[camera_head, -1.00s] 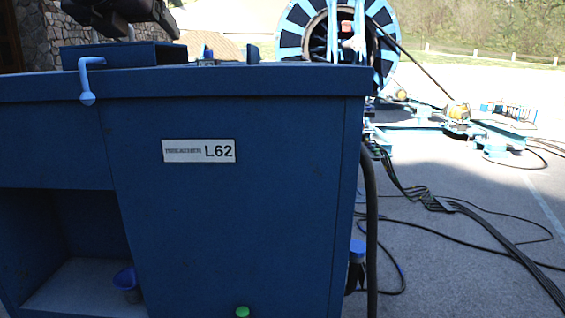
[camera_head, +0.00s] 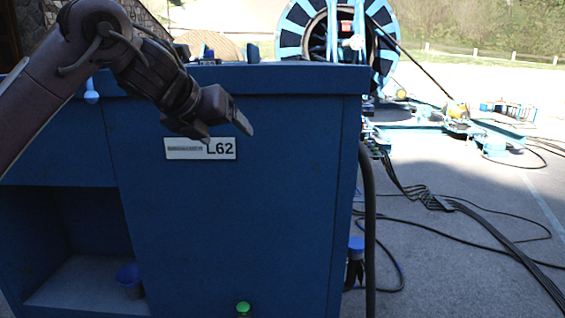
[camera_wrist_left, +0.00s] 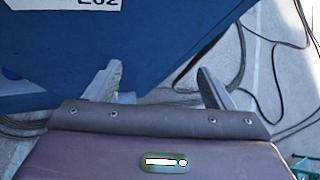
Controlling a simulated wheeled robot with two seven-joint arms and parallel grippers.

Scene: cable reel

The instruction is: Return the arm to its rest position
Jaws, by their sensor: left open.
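My left arm reaches in from the left in the head view, in front of the blue cabinet (camera_head: 260,220). My left gripper (camera_head: 228,132) points right and down and partly covers the cabinet's L62 label (camera_head: 185,150). In the left wrist view, the two fingers of my left gripper (camera_wrist_left: 160,88) stand apart with nothing between them. The cabinet (camera_wrist_left: 150,45) and the lower edge of its label (camera_wrist_left: 90,10) show beyond the fingers. My right gripper is not in view.
A blue cable reel (camera_head: 297,35) stands behind the cabinet. A thick black hose (camera_head: 370,230) hangs along the cabinet's right side. Black cables (camera_head: 480,222) run over the pavement at right. A blue cup (camera_head: 130,280) sits in the cabinet's lower opening. Pavement (camera_head: 450,290) is partly clear.

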